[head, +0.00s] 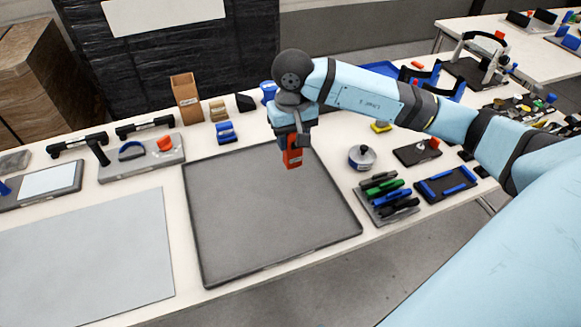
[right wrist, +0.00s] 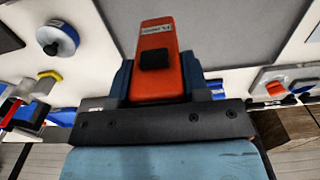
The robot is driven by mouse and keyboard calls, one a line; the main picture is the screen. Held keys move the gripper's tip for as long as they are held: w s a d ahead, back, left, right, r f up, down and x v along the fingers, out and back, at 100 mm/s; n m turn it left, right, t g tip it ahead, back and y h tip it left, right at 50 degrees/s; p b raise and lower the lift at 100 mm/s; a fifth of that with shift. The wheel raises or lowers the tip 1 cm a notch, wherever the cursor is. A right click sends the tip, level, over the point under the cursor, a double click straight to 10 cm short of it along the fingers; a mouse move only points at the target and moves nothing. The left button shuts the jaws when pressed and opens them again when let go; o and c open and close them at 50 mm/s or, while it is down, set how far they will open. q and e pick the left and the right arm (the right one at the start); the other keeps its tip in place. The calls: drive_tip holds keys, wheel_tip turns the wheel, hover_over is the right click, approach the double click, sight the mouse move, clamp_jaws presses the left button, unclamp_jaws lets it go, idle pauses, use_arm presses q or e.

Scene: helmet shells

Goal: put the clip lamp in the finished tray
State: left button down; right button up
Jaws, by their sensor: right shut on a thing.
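The gap below the lamp is hard to judge. My left gripper is not in view.
A pale grey mat (head: 85,260) lies left of the tray. A rack of coloured pens or tools (head: 388,193) and a round grey-lidded pot (head: 362,157) stand close on its right. A cardboard holder (head: 186,98) and a blue clamp (head: 226,131) stand behind it.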

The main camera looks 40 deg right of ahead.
sight(292, 164)
wheel_tip(292, 164, down, 9)
drive_tip(key=shift+f, duration=0.2)
idle(0.3)
drive_tip(key=shift+f, duration=0.1)
drive_tip(key=o, duration=1)
drive_tip(key=shift+o, duration=0.2)
drive_tip(key=shift+r, duration=0.4)
wheel_tip(292, 164, up, 12)
drive_tip(key=shift+f, duration=0.25)
